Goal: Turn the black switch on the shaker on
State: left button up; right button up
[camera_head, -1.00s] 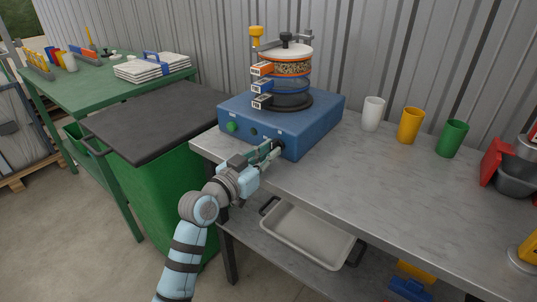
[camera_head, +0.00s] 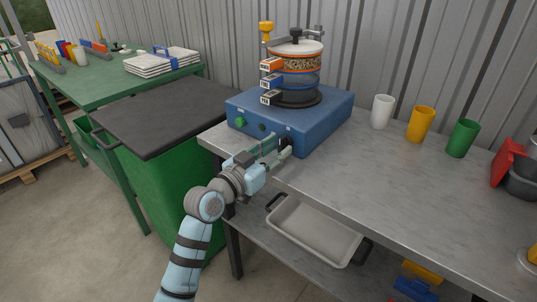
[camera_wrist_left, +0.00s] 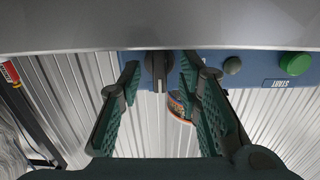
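The shaker is a blue box (camera_head: 312,125) with a stack of round sieves (camera_head: 295,72) on top, at the back left of the metal bench. Its black switch (camera_head: 286,143) is a knob on the front face, partly hidden by my left gripper (camera_head: 280,152). In the left wrist view the black switch (camera_wrist_left: 158,68) lies between the tips of my left gripper (camera_wrist_left: 160,68). The fingers are open, with a visible gap on each side of the knob. The knob's grip bar runs upright in that picture. My right gripper is in neither view.
A green START button (camera_wrist_left: 295,63) and a smaller dark button (camera_wrist_left: 232,66) sit beside the switch. White (camera_head: 382,112), yellow (camera_head: 421,125) and green (camera_head: 462,138) cups stand to the right. A tray (camera_head: 315,231) lies on the lower shelf. The bench front is clear.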

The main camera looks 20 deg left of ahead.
pick_arm(q)
jog(key=v, duration=1.1)
jog(key=shift+s, duration=0.3)
